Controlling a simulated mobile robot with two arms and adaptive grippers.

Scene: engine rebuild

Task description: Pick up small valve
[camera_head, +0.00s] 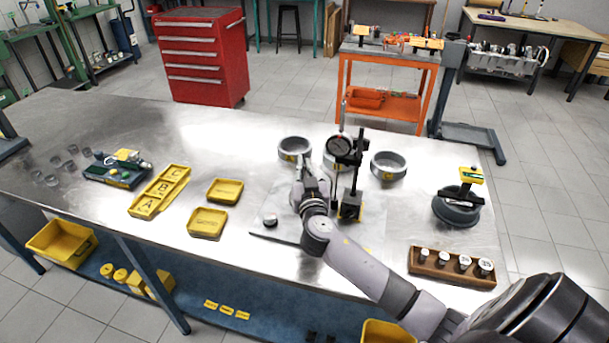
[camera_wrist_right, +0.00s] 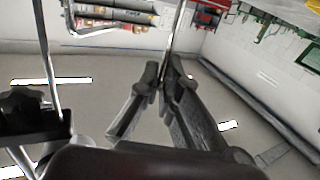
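My right gripper (camera_head: 308,168) is above the middle of the metal table, just left of a black gauge stand. In the right wrist view my right gripper (camera_wrist_right: 161,76) has its fingertips close together around a thin, shiny metal stem, which I take to be the small valve (camera_wrist_right: 178,32). The stem runs from the fingertips to the top edge of that view, and its far end is out of frame. In the head view the arm and fingers hide the valve. My left gripper is in neither view.
The gauge stand (camera_head: 351,207) with its dial (camera_head: 339,146) is close on the right of the gripper. Metal rings (camera_head: 388,166) lie behind. A small metal cylinder (camera_head: 270,220), yellow trays (camera_head: 208,222) and a wooden block (camera_head: 429,268) with several cylinders surround it.

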